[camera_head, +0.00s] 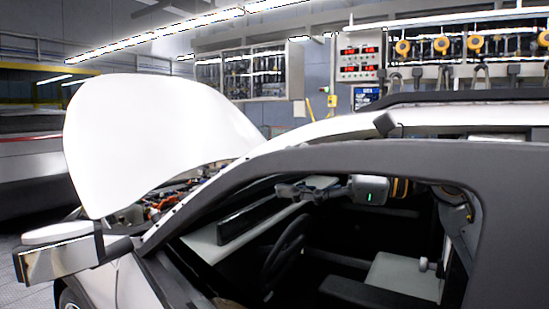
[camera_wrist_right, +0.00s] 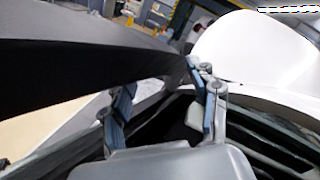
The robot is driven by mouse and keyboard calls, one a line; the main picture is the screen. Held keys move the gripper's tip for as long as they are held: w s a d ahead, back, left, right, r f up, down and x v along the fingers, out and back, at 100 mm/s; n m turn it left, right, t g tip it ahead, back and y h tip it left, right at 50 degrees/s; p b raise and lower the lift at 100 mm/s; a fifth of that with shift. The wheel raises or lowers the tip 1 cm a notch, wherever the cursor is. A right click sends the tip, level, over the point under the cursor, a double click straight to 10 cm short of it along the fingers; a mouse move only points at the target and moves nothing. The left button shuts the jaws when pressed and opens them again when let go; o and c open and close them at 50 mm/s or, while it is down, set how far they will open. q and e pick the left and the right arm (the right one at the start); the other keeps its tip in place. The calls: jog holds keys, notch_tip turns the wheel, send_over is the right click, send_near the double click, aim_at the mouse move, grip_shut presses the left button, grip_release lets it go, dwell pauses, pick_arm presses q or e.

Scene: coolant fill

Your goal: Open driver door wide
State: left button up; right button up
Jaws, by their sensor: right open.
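The driver door's dark grey window frame (camera_head: 390,155) arches across the foreground of the head view, standing apart from the white roof edge. The door mirror (camera_head: 65,255) is at lower left. My right gripper (camera_head: 295,190) shows through the window opening, on the far side of the frame, above the dashboard and steering wheel. Its fingers point left and hold nothing. In the right wrist view its two fingers (camera_wrist_right: 165,105) are spread, with the dark frame (camera_wrist_right: 70,65) running close beside and behind them. The lower door and its handle are out of view. My left gripper is not in view.
The car's white hood (camera_head: 150,140) is raised at the left. Another car (camera_head: 30,160) stands at far left. Wall cabinets and tool racks (camera_head: 480,60) line the back.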

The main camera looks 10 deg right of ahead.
aim_at(275, 170)
jog(key=shift+p+x, duration=0.5)
jog(key=shift+x, duration=1.35)
grip_shut()
